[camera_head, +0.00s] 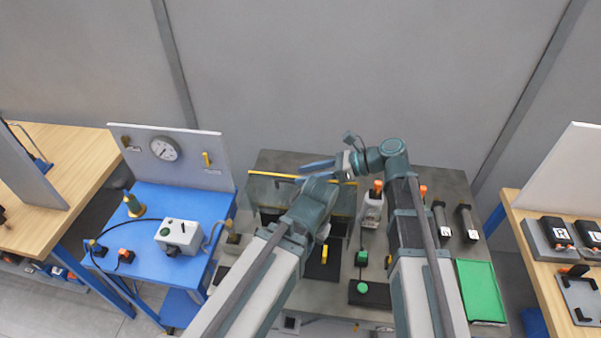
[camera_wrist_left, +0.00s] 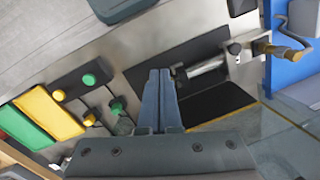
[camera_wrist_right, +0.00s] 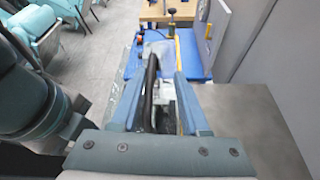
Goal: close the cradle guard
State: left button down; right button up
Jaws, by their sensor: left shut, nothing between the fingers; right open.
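The cradle guard (camera_head: 266,190) is a clear panel with a yellow top edge, standing at the left of the grey bench in the head view. The left arm hides part of it. Clear sheet with a thin yellow line also shows at lower right in the left wrist view. My right gripper (camera_head: 308,170) is open near the guard's yellow edge. In the right wrist view, a dark bar (camera_wrist_right: 151,80) shows between its fingers, apparently not gripped, with clear sheet beside it. My left gripper (camera_wrist_left: 158,78) is shut and empty above the bench; the head view hides its fingers.
A blue table (camera_head: 170,205) with a gauge panel stands left. Both arms lie close together over the bench.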

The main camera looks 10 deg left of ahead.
jog(key=shift+s+p+v, duration=0.2)
jog(key=shift+p+v, duration=1.95)
jog(key=shift+v, duration=3.8)
